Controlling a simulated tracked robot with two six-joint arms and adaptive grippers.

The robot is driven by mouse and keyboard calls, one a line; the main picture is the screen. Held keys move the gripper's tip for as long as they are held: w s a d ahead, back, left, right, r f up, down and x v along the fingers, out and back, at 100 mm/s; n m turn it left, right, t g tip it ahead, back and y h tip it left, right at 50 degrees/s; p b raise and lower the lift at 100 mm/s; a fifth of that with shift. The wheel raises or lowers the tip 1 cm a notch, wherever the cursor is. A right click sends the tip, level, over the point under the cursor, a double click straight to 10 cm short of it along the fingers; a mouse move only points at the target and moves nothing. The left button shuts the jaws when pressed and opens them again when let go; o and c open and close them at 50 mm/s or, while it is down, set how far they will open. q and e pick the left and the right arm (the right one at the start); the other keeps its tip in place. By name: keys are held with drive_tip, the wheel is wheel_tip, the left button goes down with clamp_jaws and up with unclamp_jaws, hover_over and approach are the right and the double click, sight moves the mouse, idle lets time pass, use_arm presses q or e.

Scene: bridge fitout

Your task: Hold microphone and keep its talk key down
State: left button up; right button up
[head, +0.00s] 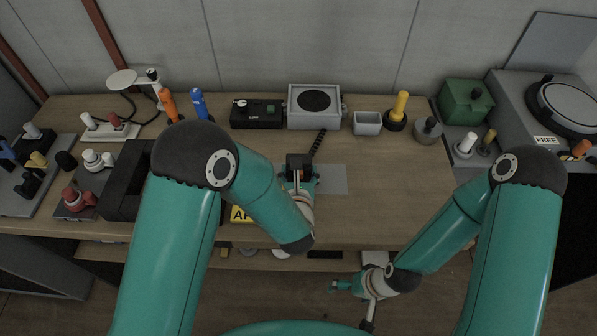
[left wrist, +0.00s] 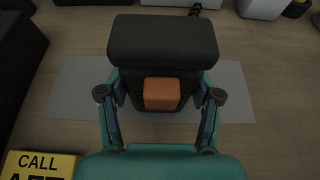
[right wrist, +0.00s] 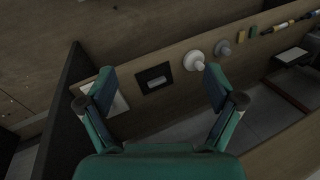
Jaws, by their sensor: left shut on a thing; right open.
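The microphone (head: 299,160) is a black block with a coiled black cord running up toward the radio gear. In the left wrist view its dark body has a wide top and an orange talk key (left wrist: 162,93) facing the camera. My left gripper (left wrist: 160,100) is shut on the microphone, one finger on each side of the body. No finger covers the orange key. The microphone is over a grey mat (left wrist: 235,95); I cannot tell whether it touches it. My right gripper (right wrist: 160,85) is open and empty, low at the table's front edge, away from the microphone.
A black radio box (head: 256,115) and a grey speaker (head: 315,105) stand at the back. A grey cup (head: 367,123) is to their right. A yellow CALL card (left wrist: 38,165) lies left of the mat. Bare tabletop (head: 395,190) is free to the right.

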idle(0.4)
clamp_jaws()
idle(0.4)
idle(1.1)
